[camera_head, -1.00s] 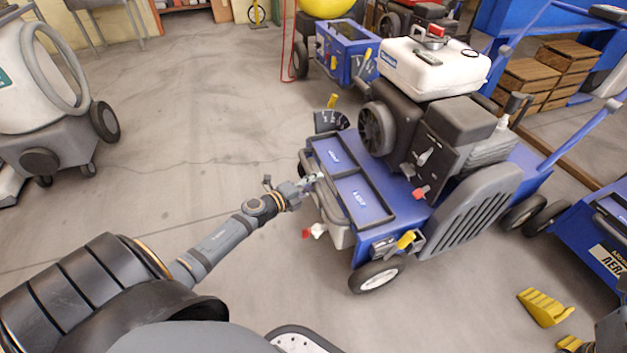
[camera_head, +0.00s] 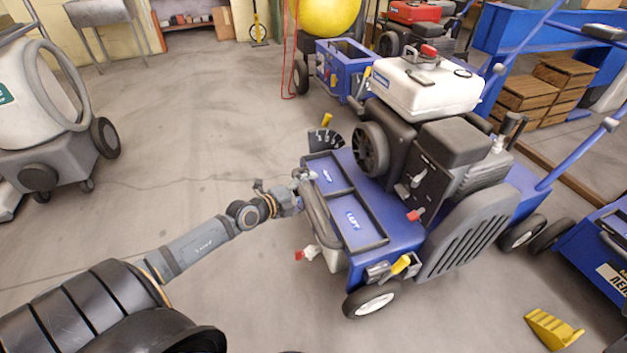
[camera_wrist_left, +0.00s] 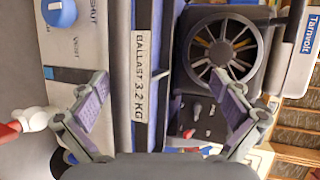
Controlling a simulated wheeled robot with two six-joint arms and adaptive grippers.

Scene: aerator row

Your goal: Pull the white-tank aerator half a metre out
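The white-tank aerator is a blue machine (camera_head: 400,226) with a black engine and a white tank (camera_head: 425,84) on top. It stands on the floor right of centre in the head view. A trough (camera_head: 352,212) lies along its front, with a grey front bar (camera_head: 319,218) beside it. My left gripper (camera_head: 300,178) is at this front side, close to the bar's far end. In the left wrist view, my left gripper's fingers (camera_wrist_left: 167,100) are spread apart, with a "BALLAST 3.2 KG" label (camera_wrist_left: 141,90) beyond them. Contact with the bar cannot be told. My right gripper is not visible.
Another blue machine (camera_head: 342,68) with a yellow tank stands behind. A blue machine (camera_head: 603,246) stands close on the right, with a yellow wedge (camera_head: 553,328) on the floor before it. A white-tank cart (camera_head: 45,165) stands at left. The floor between is clear.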

